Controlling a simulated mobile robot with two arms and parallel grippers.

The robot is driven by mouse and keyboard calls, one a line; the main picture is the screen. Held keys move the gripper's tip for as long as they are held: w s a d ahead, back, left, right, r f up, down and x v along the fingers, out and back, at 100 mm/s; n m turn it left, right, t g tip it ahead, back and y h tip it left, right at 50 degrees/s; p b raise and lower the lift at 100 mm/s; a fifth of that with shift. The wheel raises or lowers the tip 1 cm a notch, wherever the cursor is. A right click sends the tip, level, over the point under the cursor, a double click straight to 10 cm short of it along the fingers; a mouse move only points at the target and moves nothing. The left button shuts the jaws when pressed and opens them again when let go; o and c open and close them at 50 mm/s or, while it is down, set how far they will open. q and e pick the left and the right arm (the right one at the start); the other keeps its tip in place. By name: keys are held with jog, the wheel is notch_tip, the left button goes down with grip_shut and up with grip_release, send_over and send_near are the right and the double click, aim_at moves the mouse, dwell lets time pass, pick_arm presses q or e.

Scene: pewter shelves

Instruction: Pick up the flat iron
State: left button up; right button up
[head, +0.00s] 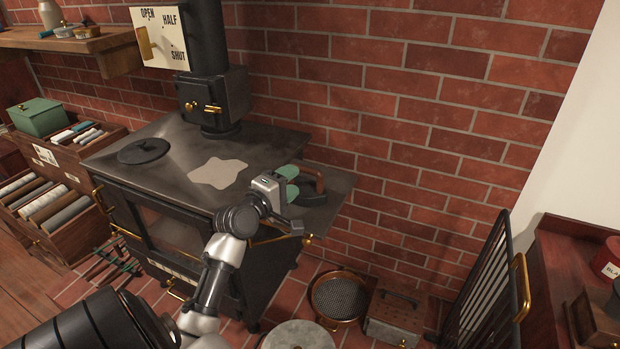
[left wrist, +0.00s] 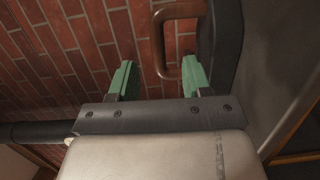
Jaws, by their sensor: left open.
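The flat iron has a dark body (head: 313,196) and a brown looped handle (head: 319,181). It sits on the right end of the black stove top. My left gripper (head: 290,182) is open, with green fingers, just left of the iron and close to the handle. In the left wrist view, the brown handle (left wrist: 159,45) appears between the two open green fingertips (left wrist: 158,72), with the dark iron body (left wrist: 225,40) to the right. I see no contact, and how deep the handle lies between the fingers is unclear. My right gripper is not in view.
The stove top (head: 165,165) carries a round lid (head: 144,151) and a pale patch (head: 218,172). A stovepipe (head: 208,95) rises behind. The brick wall (head: 420,120) is close behind the iron. A round sieve (head: 339,298) and a metal box (head: 393,318) stand on the floor.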

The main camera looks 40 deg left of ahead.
aim_at(307, 183)
pick_arm(q)
jog(key=shift+w+a+r, duration=0.1)
jog(key=shift+w+r, duration=0.1)
jog(key=shift+w, duration=0.25)
jog(key=shift+w+r, duration=0.2)
jog(key=shift+w, duration=0.25)
jog(key=w, duration=0.1)
jog(key=w+p, duration=0.1)
jog(key=w, duration=0.1)
jog(key=w+a, duration=0.1)
jog(key=w, duration=0.1)
jog(key=shift+w+a+f+p, duration=0.1)
jog(key=shift+f+p, duration=0.15)
jog(key=shift+p, duration=0.05)
jog(key=shift+w+f, duration=0.1)
jog(key=shift+w, duration=0.25)
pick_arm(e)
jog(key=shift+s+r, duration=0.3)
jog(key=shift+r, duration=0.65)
pick_arm(q)
jog(key=shift+c, duration=0.2)
grip_shut()
jog(key=shift+r, duration=0.2)
